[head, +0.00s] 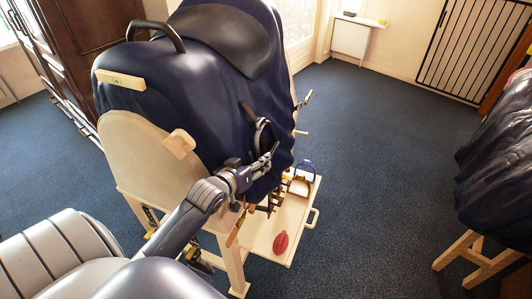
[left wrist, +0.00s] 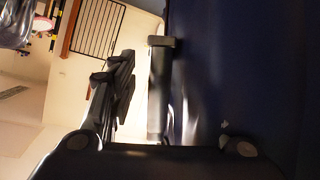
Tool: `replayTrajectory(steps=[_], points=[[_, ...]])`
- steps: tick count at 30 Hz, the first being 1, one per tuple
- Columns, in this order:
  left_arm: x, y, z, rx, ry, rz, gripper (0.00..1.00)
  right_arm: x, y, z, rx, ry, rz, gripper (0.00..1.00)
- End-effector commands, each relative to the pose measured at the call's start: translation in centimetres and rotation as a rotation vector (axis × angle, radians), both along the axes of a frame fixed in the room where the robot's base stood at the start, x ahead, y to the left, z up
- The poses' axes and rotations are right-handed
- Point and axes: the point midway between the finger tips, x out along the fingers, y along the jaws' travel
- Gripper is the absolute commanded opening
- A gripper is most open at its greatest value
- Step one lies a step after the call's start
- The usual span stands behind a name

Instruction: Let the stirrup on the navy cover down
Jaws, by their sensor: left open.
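The navy cover (head: 160,80) drapes over a pale wooden stand, with a dark seat on top. A dark loop that looks like the stirrup (head: 259,133) sits high against the cover's near right side. My left gripper (head: 270,157) is open just below and beside this loop; whether it touches is unclear. In the left wrist view, the navy cover (left wrist: 260,70) fills the right side. One dark gripper finger (left wrist: 115,85) stands out at left; the other is hard to make out. A grey upright bar with a dark cap (left wrist: 158,85) shows between; I cannot tell its part. My right gripper is out of view.
Wooden pegs stick out beyond the cover. Another dark-covered stand (head: 500,160) is at far right, with clear blue floor between.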

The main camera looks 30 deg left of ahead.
Motion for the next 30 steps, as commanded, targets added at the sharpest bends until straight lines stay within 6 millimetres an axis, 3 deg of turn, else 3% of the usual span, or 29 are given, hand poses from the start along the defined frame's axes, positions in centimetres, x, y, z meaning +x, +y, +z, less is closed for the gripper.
replayTrajectory(steps=[5,12,15,26,30], points=[[2.8,0.3,-1.0,0.0,-0.001,0.0,0.45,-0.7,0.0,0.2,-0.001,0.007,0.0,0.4],[5.3,0.5,-2.1,0.001,0.0,0.0,0.45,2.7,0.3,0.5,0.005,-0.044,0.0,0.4],[5.8,0.6,-2.4,0.001,0.002,-0.001,0.45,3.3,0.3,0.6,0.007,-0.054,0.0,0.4],[6.2,0.6,-2.5,0.002,0.001,-0.001,0.45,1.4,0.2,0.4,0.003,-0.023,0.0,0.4],[6.2,0.6,-2.5,0.002,0.001,-0.001,0.18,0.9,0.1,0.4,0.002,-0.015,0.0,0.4]])
